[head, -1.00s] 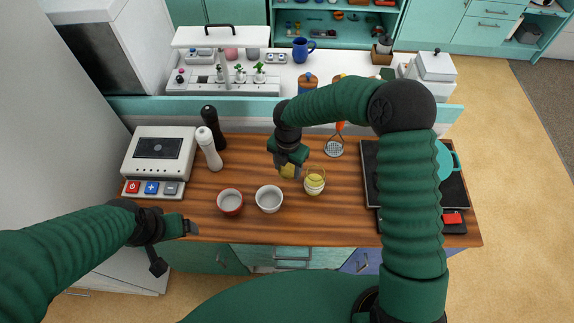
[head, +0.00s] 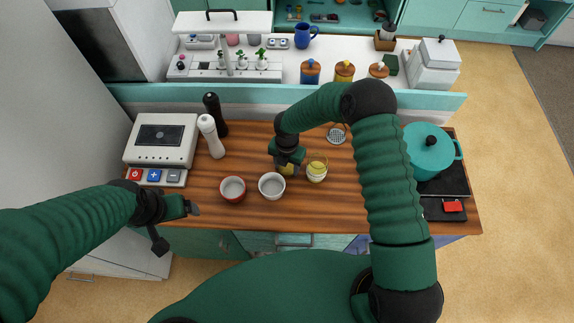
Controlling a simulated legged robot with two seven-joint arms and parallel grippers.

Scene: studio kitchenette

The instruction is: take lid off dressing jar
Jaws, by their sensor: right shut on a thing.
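My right gripper (head: 287,164) is shut on a small yellow thing (head: 287,170) over the middle of the wooden counter. The fingers hide much of it, and I cannot tell whether it is a lid or a jar, or whether it touches the counter. Just right of it stands a small pale jar (head: 316,175) with a yellow upper part. It is too small to tell whether a lid is on it. My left gripper (head: 190,208) is over the counter's front left edge, away from the jar. Its fingers are too small to read.
Two bowls, one red-rimmed (head: 232,189) and one white (head: 271,186), stand in front of my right gripper. White (head: 211,137) and black (head: 215,114) mills stand at left. A teal pot (head: 428,150) is at right. A slotted utensil (head: 337,135) lies behind the jar.

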